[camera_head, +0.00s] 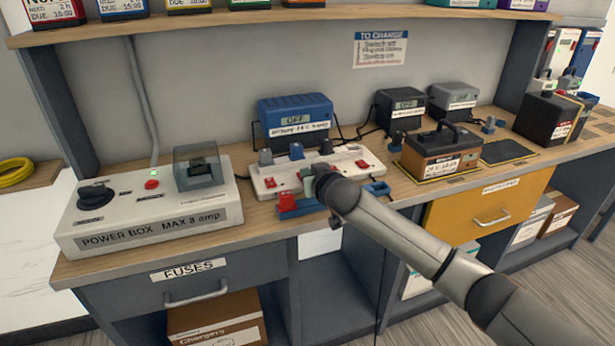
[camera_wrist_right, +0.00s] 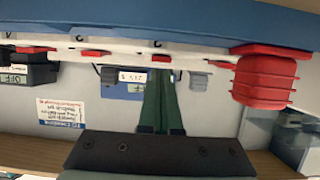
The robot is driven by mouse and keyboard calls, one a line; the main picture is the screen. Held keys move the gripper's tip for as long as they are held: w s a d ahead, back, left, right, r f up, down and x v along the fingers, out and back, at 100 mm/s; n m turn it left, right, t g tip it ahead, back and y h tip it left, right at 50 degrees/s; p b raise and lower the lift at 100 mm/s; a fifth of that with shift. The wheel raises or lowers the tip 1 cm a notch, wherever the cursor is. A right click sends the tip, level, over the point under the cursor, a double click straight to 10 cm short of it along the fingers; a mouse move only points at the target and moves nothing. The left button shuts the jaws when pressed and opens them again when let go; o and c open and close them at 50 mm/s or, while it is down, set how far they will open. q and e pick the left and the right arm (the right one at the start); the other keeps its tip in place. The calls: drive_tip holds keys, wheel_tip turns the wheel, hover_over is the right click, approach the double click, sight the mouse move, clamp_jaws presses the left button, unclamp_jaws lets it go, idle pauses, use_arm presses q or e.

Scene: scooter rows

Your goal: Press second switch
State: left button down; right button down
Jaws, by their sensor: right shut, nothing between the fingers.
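The white power strip (camera_head: 342,160) lies on the bench with red switches along its front. In the head view, one red switch (camera_head: 270,183) shows at its left and another (camera_head: 362,164) at its right; my arm hides part of the middle. My right gripper (camera_head: 311,181) is shut and empty at the strip's front middle. The right wrist view, upside down, shows its green fingers (camera_wrist_right: 159,88) pointing at the strip (camera_wrist_right: 120,50), close to one red switch (camera_wrist_right: 160,57). I cannot tell whether they touch. My left gripper is not in view.
A blue charger (camera_head: 294,117) reading OFF stands behind the strip. A red plug (camera_head: 287,201) is at the strip's front. The power box (camera_head: 150,208) stands left, an orange-black battery (camera_head: 440,151) right. A shelf (camera_head: 300,17) runs above.

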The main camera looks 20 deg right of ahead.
drive_tip(key=shift+f, duration=0.15)
drive_tip(key=shift+s+f, duration=0.1)
drive_tip(key=shift+f, duration=0.15)
drive_tip(key=shift+s+f, duration=0.1)
drive_tip(key=shift+f, duration=0.25)
drive_tip(key=shift+r, duration=0.15)
drive_tip(key=shift+r+p, duration=0.1)
drive_tip(key=shift+p, duration=0.2)
drive_tip(key=shift+r+p, duration=0.65)
